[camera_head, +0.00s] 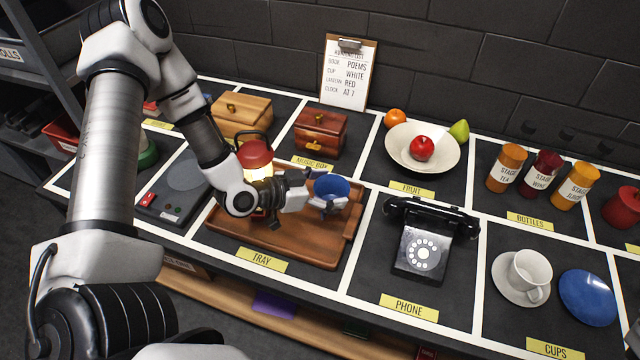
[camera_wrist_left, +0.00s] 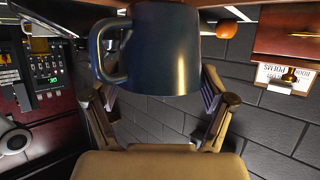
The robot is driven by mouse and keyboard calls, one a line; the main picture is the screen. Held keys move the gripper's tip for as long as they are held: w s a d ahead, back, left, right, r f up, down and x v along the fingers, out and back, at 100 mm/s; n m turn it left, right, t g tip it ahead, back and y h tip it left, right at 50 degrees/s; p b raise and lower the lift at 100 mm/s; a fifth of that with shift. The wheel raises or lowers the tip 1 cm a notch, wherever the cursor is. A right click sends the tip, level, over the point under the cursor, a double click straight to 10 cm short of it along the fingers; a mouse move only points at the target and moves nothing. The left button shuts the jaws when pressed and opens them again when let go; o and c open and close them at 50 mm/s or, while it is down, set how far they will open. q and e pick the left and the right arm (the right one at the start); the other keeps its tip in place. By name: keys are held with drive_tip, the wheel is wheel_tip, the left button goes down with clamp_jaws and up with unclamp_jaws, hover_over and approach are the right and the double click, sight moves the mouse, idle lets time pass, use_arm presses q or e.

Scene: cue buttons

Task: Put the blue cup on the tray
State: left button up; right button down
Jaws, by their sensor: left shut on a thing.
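The blue cup (camera_head: 331,187) is between the fingers of my left gripper (camera_head: 325,203), over the right part of the brown tray (camera_head: 280,252) in the head view. In the left wrist view the blue cup (camera_wrist_left: 150,50) fills the upper middle, its handle to the left, with the gripper fingers (camera_wrist_left: 163,105) on either side. My left gripper is shut on the cup. Whether the cup's base touches the tray cannot be told. A red lantern (camera_head: 257,160) is on the tray's left part, partly hidden by my left arm. My right gripper is not in view.
A black telephone (camera_head: 425,240) stands right of the tray. A music box (camera_head: 320,133) is behind it. A white cup (camera_head: 528,272) on a saucer and a blue saucer (camera_head: 588,297) are at the front right. The front middle of the tray is bare.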

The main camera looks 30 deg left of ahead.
sight(319, 192)
use_arm(q)
drive_tip(key=a, duration=0.2)
drive_tip(key=shift+w+a+p, duration=0.3)
wheel_tip(319, 192, down, 3)
drive_tip(key=shift+a+f, duration=0.15)
drive_tip(key=shift+w+f, duration=0.2)
drive_tip(key=shift+f, duration=0.15)
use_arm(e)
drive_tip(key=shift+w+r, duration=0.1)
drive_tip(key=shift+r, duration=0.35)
use_arm(q)
drive_tip(key=shift+s, duration=0.1)
drive_tip(key=o, duration=0.8)
drive_tip(key=shift+f+b, duration=0.1)
drive_tip(key=shift+b, duration=0.2)
drive_tip(key=o, duration=0.3)
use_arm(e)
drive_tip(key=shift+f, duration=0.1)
